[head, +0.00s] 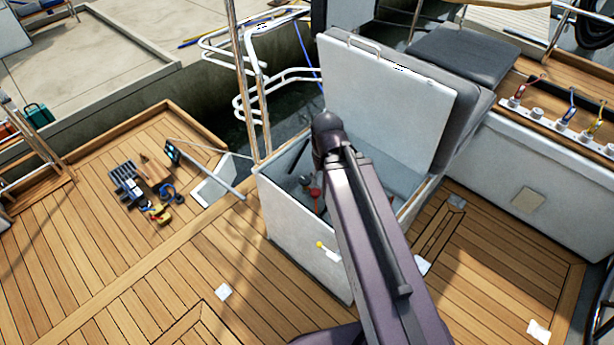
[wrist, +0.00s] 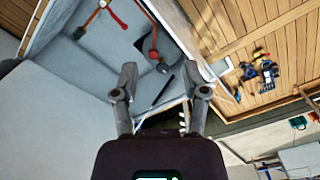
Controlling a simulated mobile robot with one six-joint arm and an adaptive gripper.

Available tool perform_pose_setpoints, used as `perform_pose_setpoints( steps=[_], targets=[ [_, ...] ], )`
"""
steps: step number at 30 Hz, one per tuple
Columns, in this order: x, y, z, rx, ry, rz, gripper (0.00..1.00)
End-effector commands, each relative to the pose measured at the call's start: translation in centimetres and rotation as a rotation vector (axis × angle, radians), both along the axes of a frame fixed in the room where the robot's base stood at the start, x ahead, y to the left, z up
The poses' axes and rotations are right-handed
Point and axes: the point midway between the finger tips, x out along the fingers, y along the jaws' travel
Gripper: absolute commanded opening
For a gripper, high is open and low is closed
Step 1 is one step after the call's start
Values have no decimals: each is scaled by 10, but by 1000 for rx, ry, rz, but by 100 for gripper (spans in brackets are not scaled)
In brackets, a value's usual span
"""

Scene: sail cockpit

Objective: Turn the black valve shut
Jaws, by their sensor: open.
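The open white locker (head: 290,225) stands at the middle of the head view, with my arm reaching over it. My gripper (wrist: 159,72) is hidden behind my arm there. In the wrist view it is open and empty, its fingers pointing into the locker. A short black bar (wrist: 163,90) shows between the fingers; it may be the black valve's handle, but I cannot tell for sure. I see no contact with it. Red-handled fittings (wrist: 103,8) and a red knob (wrist: 154,55) lie beyond the fingertips. The red parts (head: 315,193) also show in the head view.
The raised lid (head: 380,90) with its grey cushion stands behind the locker. Tools (head: 150,185) lie on the wooden deck at left. A white rail (head: 255,90) rises beside the locker. A console with coloured levers (head: 560,110) is at right. Locker walls bound the gripper's room.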

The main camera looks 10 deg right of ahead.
Motion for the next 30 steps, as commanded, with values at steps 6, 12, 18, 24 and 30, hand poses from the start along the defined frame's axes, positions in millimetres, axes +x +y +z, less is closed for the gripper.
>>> perform_pose_setpoints(
  steps=[6,12,18,24,30],
  targets=[
    [0,0,0,0,0,0,57],
    [3,0,-3,0,0,12,100],
    [24,-5,-21,0,0,89,100],
    [64,-5,-54,0,0,270,100],
    [115,-5,-94,0,0,507,100]
  ],
)
